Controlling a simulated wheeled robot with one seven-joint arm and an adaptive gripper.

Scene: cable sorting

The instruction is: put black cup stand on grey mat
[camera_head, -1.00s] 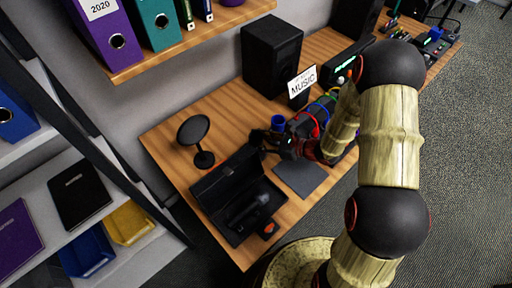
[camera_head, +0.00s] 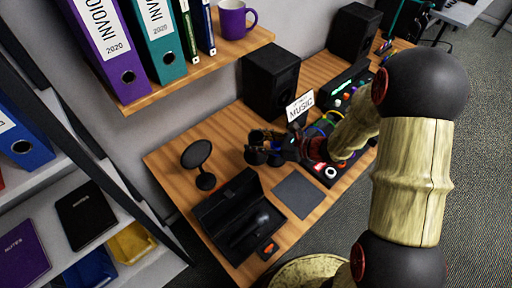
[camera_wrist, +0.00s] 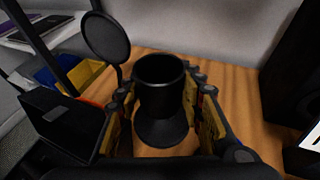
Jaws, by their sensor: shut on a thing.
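The black cup stand (camera_wrist: 160,95) is upright between the two fingers of my gripper (camera_wrist: 163,112) in the wrist view. It has a round open cup on top and a wide flared base. My gripper is shut on it. In the head view my gripper (camera_head: 276,150) is over the middle of the desk, behind and left of the grey mat (camera_head: 299,194), and the stand is a small dark shape (camera_head: 256,141) there. The mat is bare and flat. I cannot tell whether the stand's base touches the desk.
A round black disc on a stand (camera_head: 197,154) is left of my gripper. An open black case with a microphone (camera_head: 222,207) lies left of the mat. A speaker (camera_head: 269,80), a MUSIC sign (camera_head: 300,104) and cabled gear (camera_head: 329,172) are behind and right.

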